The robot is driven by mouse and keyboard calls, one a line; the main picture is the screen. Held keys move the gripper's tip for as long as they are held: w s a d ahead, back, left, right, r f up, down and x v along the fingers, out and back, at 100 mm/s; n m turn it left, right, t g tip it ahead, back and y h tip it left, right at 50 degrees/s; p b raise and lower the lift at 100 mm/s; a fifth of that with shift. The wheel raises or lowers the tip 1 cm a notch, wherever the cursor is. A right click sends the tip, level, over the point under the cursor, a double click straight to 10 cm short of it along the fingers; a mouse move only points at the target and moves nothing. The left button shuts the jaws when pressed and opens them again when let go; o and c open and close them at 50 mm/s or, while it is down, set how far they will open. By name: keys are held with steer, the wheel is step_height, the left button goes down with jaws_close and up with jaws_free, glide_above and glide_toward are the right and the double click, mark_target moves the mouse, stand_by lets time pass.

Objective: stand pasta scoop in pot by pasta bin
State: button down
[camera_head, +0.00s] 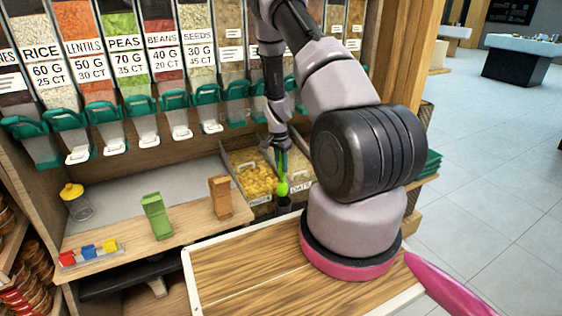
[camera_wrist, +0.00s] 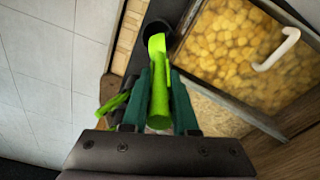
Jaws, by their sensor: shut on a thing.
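My gripper (camera_head: 282,148) is shut on the bright green pasta scoop (camera_head: 282,188). In the wrist view, my gripper's teal fingers (camera_wrist: 158,98) close around the scoop (camera_wrist: 157,72) from both sides. In the head view, the scoop hangs below the fingers, its lower end at the mouth of the dark pot (camera_head: 283,205). The dark round pot also shows in the wrist view (camera_wrist: 151,27), with the scoop's far end overlapping its mouth. I cannot tell how deep the scoop reaches. The pasta bin (camera_head: 240,157), full of yellow pasta, stands beside the pot.
An oats bin (camera_head: 301,186) stands right of the pot. A green block-like item (camera_head: 156,216) and a brown one (camera_head: 220,197) stand on the shelf at left, near a yellow-lidded jar (camera_head: 77,203). Dispensers (camera_head: 120,70) line the wall. A wooden counter (camera_head: 235,272) lies in front.

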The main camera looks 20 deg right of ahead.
mark_target(281, 183)
steer(key=shift+f, duration=5.35)
jaws_free()
steer(key=shift+r, duration=3.5)
